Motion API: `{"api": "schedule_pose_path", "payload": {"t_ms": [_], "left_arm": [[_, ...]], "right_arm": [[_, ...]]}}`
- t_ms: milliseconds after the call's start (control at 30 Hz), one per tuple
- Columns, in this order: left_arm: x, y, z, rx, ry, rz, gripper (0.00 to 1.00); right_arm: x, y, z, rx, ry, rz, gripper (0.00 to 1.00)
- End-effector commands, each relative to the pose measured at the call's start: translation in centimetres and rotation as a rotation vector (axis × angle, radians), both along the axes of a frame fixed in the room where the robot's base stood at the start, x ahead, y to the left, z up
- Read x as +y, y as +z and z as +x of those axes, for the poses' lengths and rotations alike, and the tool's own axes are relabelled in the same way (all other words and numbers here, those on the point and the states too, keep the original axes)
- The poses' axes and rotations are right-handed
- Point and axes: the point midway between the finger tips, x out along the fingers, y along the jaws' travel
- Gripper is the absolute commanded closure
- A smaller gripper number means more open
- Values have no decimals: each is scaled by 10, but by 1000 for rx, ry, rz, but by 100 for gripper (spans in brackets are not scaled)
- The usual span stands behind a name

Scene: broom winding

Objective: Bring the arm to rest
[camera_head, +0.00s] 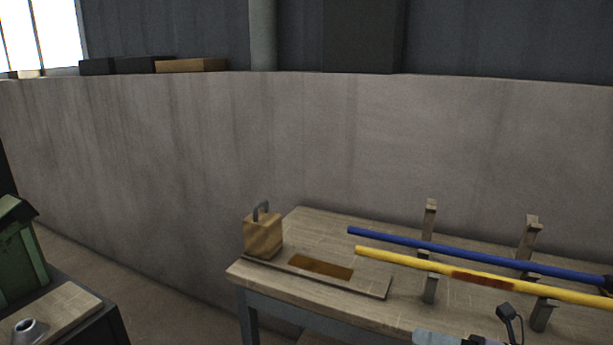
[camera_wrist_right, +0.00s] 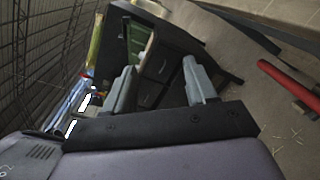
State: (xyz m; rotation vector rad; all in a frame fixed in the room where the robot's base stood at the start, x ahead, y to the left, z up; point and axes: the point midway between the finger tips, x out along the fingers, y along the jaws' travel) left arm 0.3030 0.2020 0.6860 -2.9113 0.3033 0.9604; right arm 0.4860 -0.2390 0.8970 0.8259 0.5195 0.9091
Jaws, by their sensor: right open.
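My right gripper (camera_wrist_right: 161,84) shows in the right wrist view with its two grey fingers wide apart and nothing between them. In the head view a grey part of my right arm (camera_head: 445,338) shows at the bottom edge, in front of the wooden workbench (camera_head: 330,225). A blue pole (camera_head: 450,247) and a yellow pole (camera_head: 430,264) with a reddish-brown band lie across upright wooden posts on this bench. The right gripper is apart from both poles. My left gripper is in neither view.
A wooden block with a metal handle (camera_head: 263,236) stands at the bench's left end, by a board with a brown patch (camera_head: 320,267). A green machine (camera_head: 20,255) is at far left. A red bar (camera_wrist_right: 288,84) shows in the wrist view. A concrete wall (camera_head: 200,160) stands behind.

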Motion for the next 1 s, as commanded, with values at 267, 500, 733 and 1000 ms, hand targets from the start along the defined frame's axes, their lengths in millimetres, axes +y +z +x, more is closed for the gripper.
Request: {"api": "schedule_pose_path", "payload": {"t_ms": [267,500,733,1000], "left_arm": [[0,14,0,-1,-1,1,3],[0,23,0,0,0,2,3],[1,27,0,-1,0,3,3],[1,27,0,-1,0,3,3]], "right_arm": [[24,-52,-33,613,-451,764,44],[23,-135,-108,1200,-894,1329,44],[34,-178,-174,1526,-1161,1613,44],[37,-185,-185,1578,-1206,1653,44]]}}
